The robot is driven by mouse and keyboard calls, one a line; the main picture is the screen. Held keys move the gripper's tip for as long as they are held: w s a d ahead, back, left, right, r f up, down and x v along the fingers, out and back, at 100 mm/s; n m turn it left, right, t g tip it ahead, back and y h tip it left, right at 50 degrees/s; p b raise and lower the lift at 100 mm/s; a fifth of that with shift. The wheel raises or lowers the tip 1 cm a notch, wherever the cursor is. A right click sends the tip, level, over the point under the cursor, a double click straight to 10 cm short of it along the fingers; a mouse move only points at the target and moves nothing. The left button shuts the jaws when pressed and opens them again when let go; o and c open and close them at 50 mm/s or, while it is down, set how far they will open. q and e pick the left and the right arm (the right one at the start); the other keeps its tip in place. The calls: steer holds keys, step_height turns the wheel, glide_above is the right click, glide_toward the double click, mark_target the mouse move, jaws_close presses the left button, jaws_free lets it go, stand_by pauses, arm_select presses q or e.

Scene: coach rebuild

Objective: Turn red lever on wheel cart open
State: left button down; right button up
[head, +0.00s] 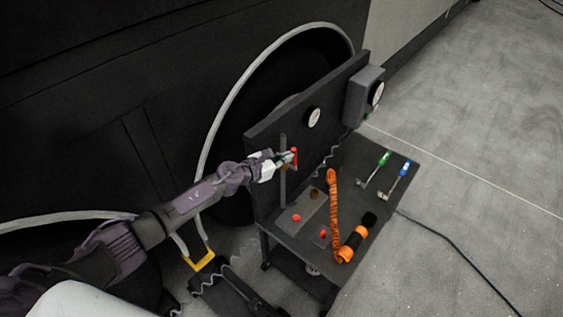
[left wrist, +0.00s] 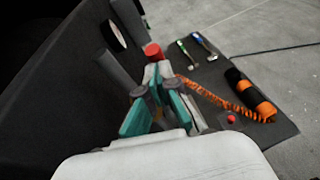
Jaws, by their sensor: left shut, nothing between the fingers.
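The red lever (head: 295,157) is on a grey vertical pipe (head: 283,180) at the upright panel of the dark wheel cart (head: 390,160). In the left wrist view the red lever (left wrist: 153,51) shows just beyond my fingertips. My left gripper (head: 287,159) is shut with nothing between its fingers and is at the lever, its tips touching it or very close; I cannot tell which. The left wrist view shows the teal-sided fingers of this gripper (left wrist: 158,88). Part of the lever is hidden behind the fingers. My right gripper is not in view.
An orange coiled hose (head: 334,210) and an orange-black cylinder (head: 352,244) lie on the cart's shelf. Green-handled (head: 384,158) and blue-handled (head: 405,168) tools lie near its far edge. Red knobs (head: 296,217) stand nearer. A large wheel arch is behind. Floor at right is clear except a cable.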

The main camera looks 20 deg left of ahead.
arm_select(q)
steer(key=shift+w+d+r, duration=0.3)
steer(key=shift+w+r, duration=0.1)
steer(key=shift+w, duration=0.3)
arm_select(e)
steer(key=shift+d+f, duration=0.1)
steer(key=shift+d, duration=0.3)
arm_select(q)
steer(key=shift+r, duration=0.1)
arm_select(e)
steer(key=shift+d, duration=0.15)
arm_select(q)
steer(key=shift+a, duration=0.1)
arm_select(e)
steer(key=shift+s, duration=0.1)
